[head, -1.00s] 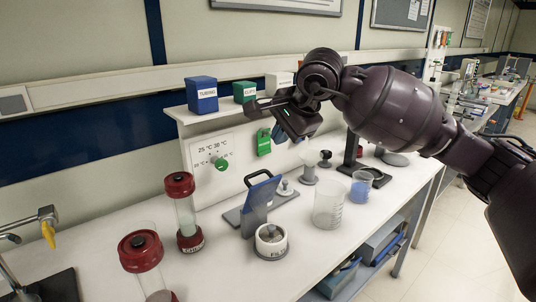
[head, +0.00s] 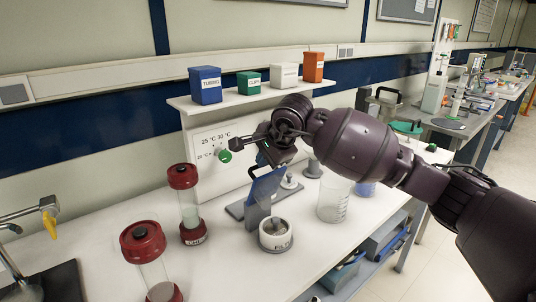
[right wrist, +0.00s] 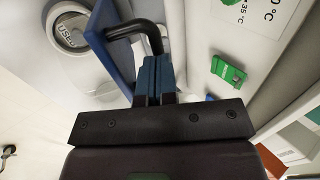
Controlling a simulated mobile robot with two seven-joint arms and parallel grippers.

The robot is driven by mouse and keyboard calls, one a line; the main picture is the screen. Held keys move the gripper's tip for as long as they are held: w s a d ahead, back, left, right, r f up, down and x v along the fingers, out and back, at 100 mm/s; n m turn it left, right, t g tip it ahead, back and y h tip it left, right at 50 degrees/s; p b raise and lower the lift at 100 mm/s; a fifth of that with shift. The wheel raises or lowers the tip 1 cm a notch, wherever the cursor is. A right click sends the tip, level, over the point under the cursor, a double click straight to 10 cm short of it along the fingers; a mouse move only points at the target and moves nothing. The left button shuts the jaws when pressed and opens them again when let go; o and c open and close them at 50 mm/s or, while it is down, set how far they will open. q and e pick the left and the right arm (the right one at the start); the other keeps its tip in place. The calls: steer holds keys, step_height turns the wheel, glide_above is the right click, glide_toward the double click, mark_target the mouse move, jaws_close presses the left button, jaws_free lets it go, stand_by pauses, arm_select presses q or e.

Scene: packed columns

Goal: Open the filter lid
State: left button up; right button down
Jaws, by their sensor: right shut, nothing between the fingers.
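A blue flat lid (head: 265,187) with a black handle stands steeply raised above a grey base plate (head: 236,210) on the bench. In front of it is a round white filter cup (head: 276,243) with a grey inside. In the right wrist view the lid's edge (right wrist: 118,55) and its black bent handle (right wrist: 147,32) lie just beyond my fingertips. My right gripper (head: 268,155) is at the top of the lid. It is shut and empty, with its fingers (right wrist: 158,72) beside the handle's end; touching or apart is unclear. My left gripper is not in view.
Red-capped columns (head: 187,200) stand left of the lid. A clear beaker (head: 333,200) stands to its right. The bench's front edge is clear.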

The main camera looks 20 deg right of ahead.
steer(key=shift+w, duration=0.1)
stand_by(0.3)
steer(key=shift+w+a+g+h, duration=0.3)
steer(key=shift+w+g, duration=0.4)
steer(key=shift+w, duration=0.05)
arm_select(q)
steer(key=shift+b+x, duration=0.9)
steer(key=shift+b, duration=0.15)
arm_select(e)
steer(key=w+g, duration=0.1)
steer(key=w+a, duration=0.1)
steer(key=w+g+h, duration=0.1)
steer(key=w, duration=0.1)
steer(key=shift+w+a+f+g, duration=0.1)
steer(key=shift+a+f+g, duration=0.2)
steer(key=shift+f, duration=0.1)
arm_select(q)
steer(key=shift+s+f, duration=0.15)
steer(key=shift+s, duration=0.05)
arm_select(e)
steer(key=shift+r, duration=0.1)
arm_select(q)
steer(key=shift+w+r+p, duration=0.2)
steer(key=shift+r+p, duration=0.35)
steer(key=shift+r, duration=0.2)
arm_select(e)
steer(key=shift+s+d, duration=0.3)
steer(key=shift+s, duration=0.45)
